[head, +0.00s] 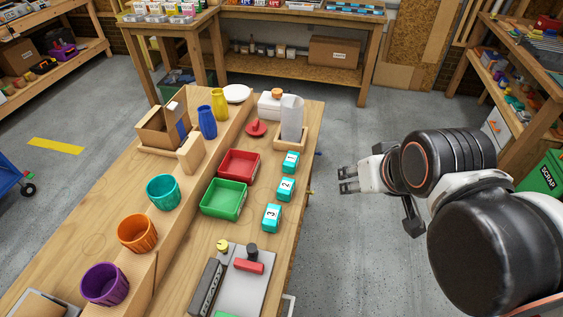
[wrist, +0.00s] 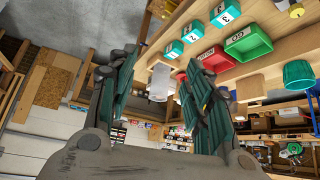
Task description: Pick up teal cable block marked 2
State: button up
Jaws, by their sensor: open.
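The teal cable block marked 2 (head: 286,188) sits on the wooden bench near its right edge in the head view. It stands between the teal block marked 1 (head: 290,161) and the teal block marked 3 (head: 271,217). My gripper (head: 345,180) is open and empty, out past the bench's right edge and apart from the blocks. In the wrist view, my open gripper (wrist: 158,92) frames the room, and block 2 (wrist: 194,32) shows beyond the fingers, between block 3 (wrist: 225,12) and block 1 (wrist: 174,49).
A green tray (head: 224,198) and a red tray (head: 239,164) lie left of the blocks. A grey plate with small parts (head: 245,275) lies in front of block 3. The floor right of the bench is clear.

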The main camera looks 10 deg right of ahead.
aim_at(285, 190)
jog(key=l+u, duration=0.3)
jog(key=u, duration=0.15)
jog(key=l+u, duration=0.4)
jog(key=k+l, duration=0.1)
jog(key=l, duration=0.3)
jog(key=k+l+u, duration=0.15)
jog(key=l, duration=0.6)
jog(key=k+l+u, duration=0.15)
jog(key=l, duration=0.2)
jog(key=k+l, duration=0.15)
jog(key=l, duration=0.25)
